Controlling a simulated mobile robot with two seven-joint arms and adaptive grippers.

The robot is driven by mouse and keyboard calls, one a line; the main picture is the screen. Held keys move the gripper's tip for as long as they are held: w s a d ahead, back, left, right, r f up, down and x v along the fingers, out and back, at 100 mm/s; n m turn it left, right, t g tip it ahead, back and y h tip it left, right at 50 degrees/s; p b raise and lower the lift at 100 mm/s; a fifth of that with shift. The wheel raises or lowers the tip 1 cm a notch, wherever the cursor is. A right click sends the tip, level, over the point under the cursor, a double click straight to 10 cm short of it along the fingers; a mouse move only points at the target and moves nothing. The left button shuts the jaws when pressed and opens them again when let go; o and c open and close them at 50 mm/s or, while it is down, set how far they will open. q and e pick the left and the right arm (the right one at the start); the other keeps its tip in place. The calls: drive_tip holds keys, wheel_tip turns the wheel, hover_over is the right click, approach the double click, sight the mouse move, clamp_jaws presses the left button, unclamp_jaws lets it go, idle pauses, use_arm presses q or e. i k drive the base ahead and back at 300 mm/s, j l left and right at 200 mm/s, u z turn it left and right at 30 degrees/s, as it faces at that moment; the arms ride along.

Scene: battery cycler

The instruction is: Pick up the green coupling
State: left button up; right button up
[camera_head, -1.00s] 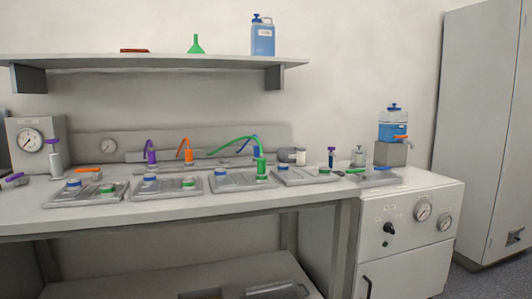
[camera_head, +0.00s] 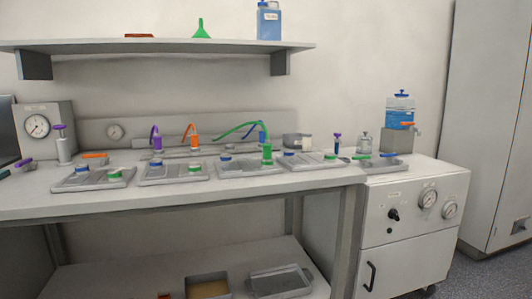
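A green coupling (camera_head: 267,153) stands upright on the third grey tray (camera_head: 232,171) from the left on the bench. A thin green hose (camera_head: 236,131) arcs from its top toward the back left. Beside it, slightly behind, is a blue coupling (camera_head: 262,137), partly hidden by the green one. A purple coupling (camera_head: 156,141) and an orange coupling (camera_head: 194,136) stand further left at the back of the bench. Neither of my grippers shows in this view.
Several grey trays with blue and green caps line the bench (camera_head: 30,203). A shelf (camera_head: 160,45) overhangs its back. A white cabinet (camera_head: 412,210) with gauges adjoins at right. A bottle of blue liquid (camera_head: 399,106) stands on a grey block. Trays lie on the lower shelf.

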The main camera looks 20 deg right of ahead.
sight(267, 147)
drive_tip(key=i+l+u, duration=0.15)
drive_tip(key=i, duration=0.3)
drive_tip(key=i+l+u, duration=0.15)
drive_tip(key=i, duration=0.3)
